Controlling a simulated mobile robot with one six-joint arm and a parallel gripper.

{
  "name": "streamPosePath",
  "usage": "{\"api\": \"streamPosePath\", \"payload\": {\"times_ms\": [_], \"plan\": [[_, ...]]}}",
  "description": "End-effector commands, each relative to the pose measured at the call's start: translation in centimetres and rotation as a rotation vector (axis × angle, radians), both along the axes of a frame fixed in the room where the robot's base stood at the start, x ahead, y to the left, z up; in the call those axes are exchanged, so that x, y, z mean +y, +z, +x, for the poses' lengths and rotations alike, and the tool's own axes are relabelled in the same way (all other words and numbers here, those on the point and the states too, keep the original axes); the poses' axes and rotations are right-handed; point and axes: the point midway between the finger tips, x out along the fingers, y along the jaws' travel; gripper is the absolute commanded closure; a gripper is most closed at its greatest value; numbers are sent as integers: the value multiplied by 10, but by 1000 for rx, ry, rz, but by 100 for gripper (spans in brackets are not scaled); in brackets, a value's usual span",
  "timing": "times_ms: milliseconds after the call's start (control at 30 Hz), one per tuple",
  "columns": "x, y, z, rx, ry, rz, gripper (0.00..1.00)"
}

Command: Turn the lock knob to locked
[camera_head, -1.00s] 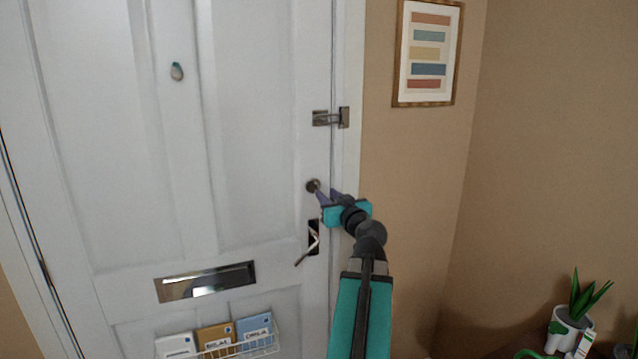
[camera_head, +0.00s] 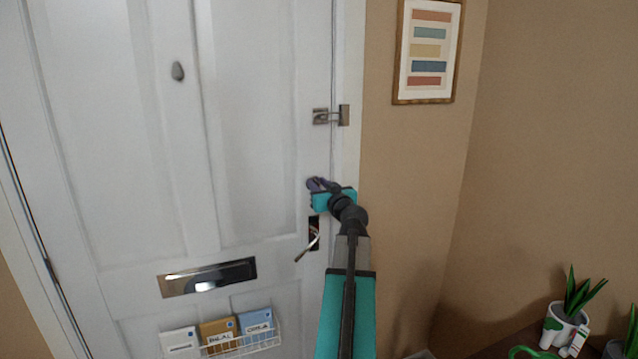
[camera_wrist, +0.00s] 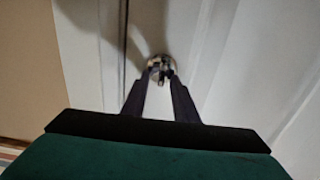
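The lock knob (camera_wrist: 160,63) is a small round metal fitting on the white door (camera_head: 245,120), with a short turn piece at its middle. In the head view it sits above the door handle (camera_head: 311,242) and is mostly hidden by my fingers. My gripper (camera_head: 319,184) is at the knob. In the wrist view my gripper (camera_wrist: 160,82) has its two dark fingers apart, tips at either side of the turn piece. A gap shows between them; I cannot tell whether they touch the knob.
A metal latch (camera_head: 330,115) is above the knob at the door's edge. A mail slot (camera_head: 206,277) and a wire rack (camera_head: 240,343) with booklets are lower left. A framed picture (camera_head: 427,52) hangs right. A potted plant (camera_head: 565,325) stands lower right.

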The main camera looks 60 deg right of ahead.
Motion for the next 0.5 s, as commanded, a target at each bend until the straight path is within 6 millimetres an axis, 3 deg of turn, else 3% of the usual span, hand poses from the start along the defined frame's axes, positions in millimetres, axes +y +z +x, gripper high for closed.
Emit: {"api": "streamPosePath", "payload": {"times_ms": [200, 367, 500], "plan": [[0, 0, 0, 0, 0, 0, 73], [0, 0, 0, 0, 0, 0, 100], [-4, 0, 0, 0, -2, 0, 100]]}}
